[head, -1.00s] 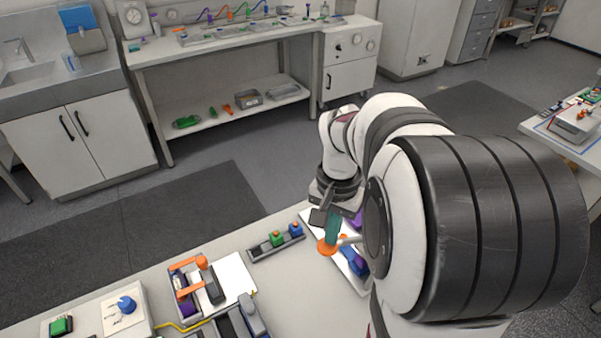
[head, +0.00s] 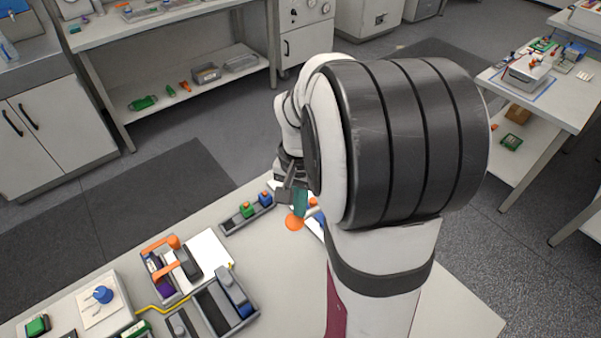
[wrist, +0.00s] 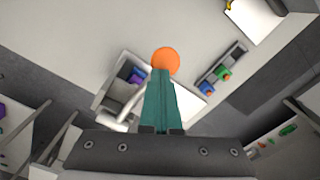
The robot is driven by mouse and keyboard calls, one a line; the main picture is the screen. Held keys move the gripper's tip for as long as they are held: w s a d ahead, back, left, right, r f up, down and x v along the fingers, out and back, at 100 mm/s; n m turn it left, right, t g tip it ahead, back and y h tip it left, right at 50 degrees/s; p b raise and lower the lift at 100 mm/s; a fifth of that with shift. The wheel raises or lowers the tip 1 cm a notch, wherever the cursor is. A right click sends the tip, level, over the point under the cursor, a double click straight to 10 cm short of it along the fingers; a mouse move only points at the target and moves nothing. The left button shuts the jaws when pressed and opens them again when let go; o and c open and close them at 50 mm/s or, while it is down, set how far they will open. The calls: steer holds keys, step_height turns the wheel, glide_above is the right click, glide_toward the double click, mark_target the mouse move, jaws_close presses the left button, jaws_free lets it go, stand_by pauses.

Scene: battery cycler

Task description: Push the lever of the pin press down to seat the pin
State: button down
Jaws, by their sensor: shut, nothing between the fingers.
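In the head view the orange knob (head: 294,223) shows just below my fingertips, and my arm hides most of the press. My gripper (head: 298,213) has teal fingers, shut and empty, pointing down at the knob. In the wrist view the fingertips (wrist: 162,72) overlap the knob's edge; I cannot tell whether they touch it.
A narrow tray (head: 233,226) with green and blue blocks lies left of the press. Further left are a fixture with orange clamps (head: 160,244), a dark grey bin (head: 215,307) and a blue knob (head: 103,294) on a white plate. Bare bench lies between them.

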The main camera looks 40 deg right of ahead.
step_height(320, 180, up, 10)
stand_by(0.8)
steer(key=s+a+f+n+y, duration=0.1)
steer(key=s+a+f+n, duration=0.1)
steer(key=s+a, duration=0.5)
steer(key=s+a+f+n, duration=0.3)
steer(key=s+a, duration=0.5)
steer(key=a, duration=0.4)
steer(key=shift+n+y, duration=0.4)
steer(key=shift+n, duration=0.3)
